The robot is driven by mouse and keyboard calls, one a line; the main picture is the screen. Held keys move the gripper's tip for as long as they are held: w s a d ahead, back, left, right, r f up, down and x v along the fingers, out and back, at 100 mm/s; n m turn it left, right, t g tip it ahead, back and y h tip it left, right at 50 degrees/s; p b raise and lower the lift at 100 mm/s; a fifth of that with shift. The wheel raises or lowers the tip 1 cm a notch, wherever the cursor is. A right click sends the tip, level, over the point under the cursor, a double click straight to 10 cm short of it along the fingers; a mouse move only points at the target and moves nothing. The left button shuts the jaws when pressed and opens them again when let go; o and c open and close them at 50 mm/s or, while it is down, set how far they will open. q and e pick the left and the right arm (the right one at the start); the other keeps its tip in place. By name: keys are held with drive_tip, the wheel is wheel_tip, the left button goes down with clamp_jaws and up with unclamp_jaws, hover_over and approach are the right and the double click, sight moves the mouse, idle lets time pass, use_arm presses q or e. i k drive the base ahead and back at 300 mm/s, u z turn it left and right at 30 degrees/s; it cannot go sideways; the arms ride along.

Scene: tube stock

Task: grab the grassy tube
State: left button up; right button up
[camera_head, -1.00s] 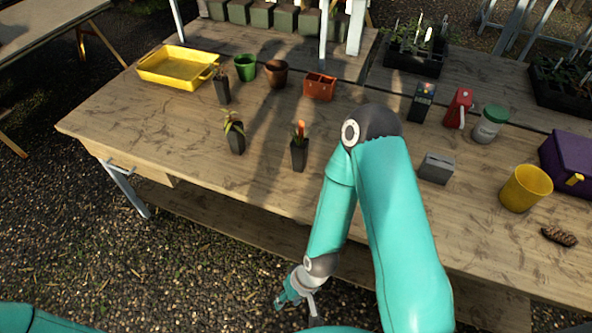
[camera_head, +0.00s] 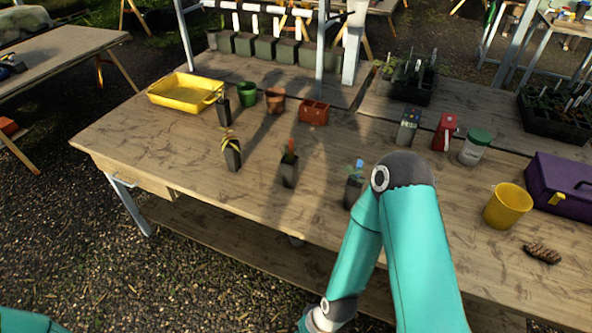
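Several small dark tube pots stand upright on the wooden bench. The one with long yellow-green strappy leaves (camera_head: 232,158) looks the grassiest and stands left of the middle. A tube with a reddish-orange top (camera_head: 289,172) stands to its right. A tube with a blue top (camera_head: 354,190) is partly hidden by my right arm. Another dark tube (camera_head: 224,112) stands further back, by the yellow tray; its plant is hard to make out. My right arm hangs over the bench's front edge and its gripper is cut off by the bottom edge. Only a bit of my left arm shows at lower left.
A yellow tray (camera_head: 185,105), green pot (camera_head: 247,95), brown pot (camera_head: 274,100) and orange-red container (camera_head: 313,117) stand behind the tubes. A yellow pot (camera_head: 507,207) and purple box (camera_head: 565,183) stand at right. The bench's front left (camera_head: 150,150) is clear.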

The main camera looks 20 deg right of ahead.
sight(290, 166)
drive_tip(key=i, duration=0.85)
drive_tip(key=u, duration=0.05)
